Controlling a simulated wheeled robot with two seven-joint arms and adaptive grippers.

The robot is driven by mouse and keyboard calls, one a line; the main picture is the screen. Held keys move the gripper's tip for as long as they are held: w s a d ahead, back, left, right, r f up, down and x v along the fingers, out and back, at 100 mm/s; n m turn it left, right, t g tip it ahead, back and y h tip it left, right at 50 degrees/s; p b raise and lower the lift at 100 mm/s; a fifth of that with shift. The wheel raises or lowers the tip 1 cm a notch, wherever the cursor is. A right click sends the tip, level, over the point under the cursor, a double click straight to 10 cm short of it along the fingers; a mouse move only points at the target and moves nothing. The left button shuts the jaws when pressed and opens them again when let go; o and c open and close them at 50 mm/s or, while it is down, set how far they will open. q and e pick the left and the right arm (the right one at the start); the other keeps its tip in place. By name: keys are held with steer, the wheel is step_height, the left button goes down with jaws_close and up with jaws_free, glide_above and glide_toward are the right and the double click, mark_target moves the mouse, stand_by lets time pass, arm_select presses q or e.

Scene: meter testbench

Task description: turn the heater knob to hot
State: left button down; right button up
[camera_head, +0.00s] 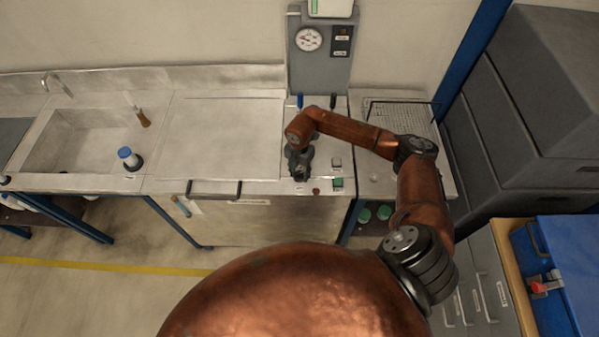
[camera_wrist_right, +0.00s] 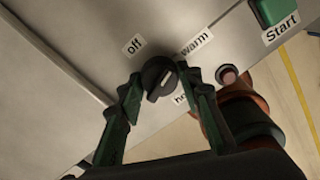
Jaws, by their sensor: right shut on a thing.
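The heater knob (camera_wrist_right: 158,72) is a dark round knob with a pale bar across its face, on the light panel in the right wrist view. Labels "off" (camera_wrist_right: 134,44), "warm" (camera_wrist_right: 195,42) and a partly hidden "hot" (camera_wrist_right: 181,98) surround it. I cannot tell exactly which label the bar points to. My right gripper (camera_wrist_right: 161,84) has its green-black fingers on either side of the knob and is shut on it. In the head view my right gripper (camera_head: 300,165) reaches down to the panel and hides the knob. My left gripper is not in view.
A green Start button (camera_head: 337,182) and a small reddish button (camera_wrist_right: 228,75) are close by the knob. A gauge panel (camera_head: 318,68) stands behind. A sink (camera_head: 85,145) and a blue-capped bottle (camera_head: 128,158) are to the left, a wire rack (camera_head: 400,112) to the right.

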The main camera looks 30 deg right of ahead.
steer(key=m+p, duration=0.2)
steer(key=m, duration=0.4)
steer(key=shift+r+m+p, duration=0.15)
steer(key=shift+m+p, duration=0.15)
steer(key=shift+p, duration=0.05)
steer(key=m+p, duration=0.3)
steer(key=m, duration=0.3)
steer(key=shift+p, duration=0.35)
steer(key=m+p, duration=0.2)
steer(key=m, duration=0.1)
steer(key=m+p, duration=0.4)
steer(key=p, duration=0.2)
steer(key=shift+a+m, duration=0.1)
steer(key=shift+m, duration=0.2)
steer(key=shift+m+p, duration=0.8)
steer(key=o, duration=1.2)
steer(key=shift+c, duration=0.2)
